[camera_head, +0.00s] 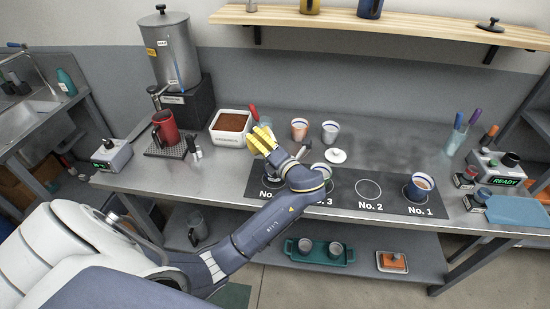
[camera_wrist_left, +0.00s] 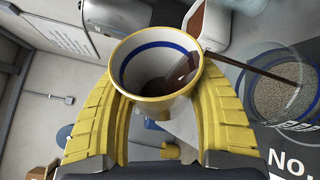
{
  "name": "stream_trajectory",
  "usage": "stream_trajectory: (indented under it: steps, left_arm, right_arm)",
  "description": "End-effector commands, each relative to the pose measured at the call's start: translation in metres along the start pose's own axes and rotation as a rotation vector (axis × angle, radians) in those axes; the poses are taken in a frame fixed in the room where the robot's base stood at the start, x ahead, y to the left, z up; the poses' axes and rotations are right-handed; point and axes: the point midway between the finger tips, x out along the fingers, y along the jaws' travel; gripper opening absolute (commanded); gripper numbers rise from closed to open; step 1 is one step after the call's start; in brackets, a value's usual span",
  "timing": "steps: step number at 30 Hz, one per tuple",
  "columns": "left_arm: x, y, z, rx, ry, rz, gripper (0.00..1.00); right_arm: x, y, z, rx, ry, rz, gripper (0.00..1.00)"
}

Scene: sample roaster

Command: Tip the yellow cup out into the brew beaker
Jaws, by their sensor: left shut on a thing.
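My left gripper (camera_head: 262,138) is over the back left of the dark numbered mat. In the left wrist view its yellow fingers (camera_wrist_left: 160,110) are shut around a white cup (camera_wrist_left: 155,62) with a yellow rim and a blue band inside. The cup is tilted, with dark brown contents at one side. A thin brown streak, seemingly poured liquid, runs from inside over the rim toward a clear glass beaker (camera_wrist_left: 247,92). Grey-brown granular matter shows in the beaker. In the head view the arm and gripper largely hide the cup and beaker. My right gripper is not in view.
A white bin of brown grounds (camera_head: 214,136) stands left of the gripper. Two cups, one copper (camera_head: 299,128) and one white (camera_head: 330,132), stand behind the mat. A blue-banded cup (camera_head: 419,186) sits on No. 1. The No. 2 spot is bare.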

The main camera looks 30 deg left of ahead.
Motion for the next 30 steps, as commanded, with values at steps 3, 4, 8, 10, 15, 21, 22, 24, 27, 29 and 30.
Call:
stream_trajectory:
  steps: [3, 4, 8, 10, 15, 21, 22, 24, 27, 29, 30]
  left_arm:
    - [0.0001, 0.0008, 0.0006, 0.006, -0.001, 0.004, 0.16]
    - [0.0001, 0.0009, 0.0007, 0.007, -0.001, 0.005, 0.16]
    - [0.0000, 0.0012, 0.0011, 0.014, -0.002, 0.007, 0.16]
    - [0.0000, 0.0013, 0.0014, 0.018, -0.003, 0.009, 0.16]
    - [-0.0001, 0.0017, 0.0018, 0.026, -0.004, 0.013, 0.16]
    - [0.0002, 0.0021, 0.0023, 0.037, -0.006, 0.017, 0.16]
    - [0.0002, 0.0022, 0.0023, 0.038, -0.006, 0.017, 0.16]
    - [-0.0005, 0.0023, 0.0024, 0.042, -0.007, 0.019, 0.16]
    - [-0.0006, 0.0026, 0.0026, 0.047, -0.007, 0.021, 0.16]
    - [-0.0006, 0.0027, 0.0027, 0.050, -0.008, 0.022, 0.16]
    - [-0.0005, 0.0029, 0.0028, 0.052, -0.008, 0.023, 0.16]
  right_arm:
    - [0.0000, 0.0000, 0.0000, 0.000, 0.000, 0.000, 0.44]
    - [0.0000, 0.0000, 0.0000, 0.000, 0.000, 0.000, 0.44]
    - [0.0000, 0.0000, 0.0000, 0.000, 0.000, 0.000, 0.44]
    - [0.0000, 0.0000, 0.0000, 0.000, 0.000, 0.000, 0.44]
    - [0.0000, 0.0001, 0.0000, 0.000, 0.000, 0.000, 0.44]
    - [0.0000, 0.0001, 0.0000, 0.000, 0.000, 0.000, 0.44]
    - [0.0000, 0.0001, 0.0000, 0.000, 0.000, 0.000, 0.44]
    - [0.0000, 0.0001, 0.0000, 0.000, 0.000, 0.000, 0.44]
    - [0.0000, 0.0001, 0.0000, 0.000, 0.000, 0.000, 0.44]
    - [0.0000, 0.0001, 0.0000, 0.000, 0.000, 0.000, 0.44]
    - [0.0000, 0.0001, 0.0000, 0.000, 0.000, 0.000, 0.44]
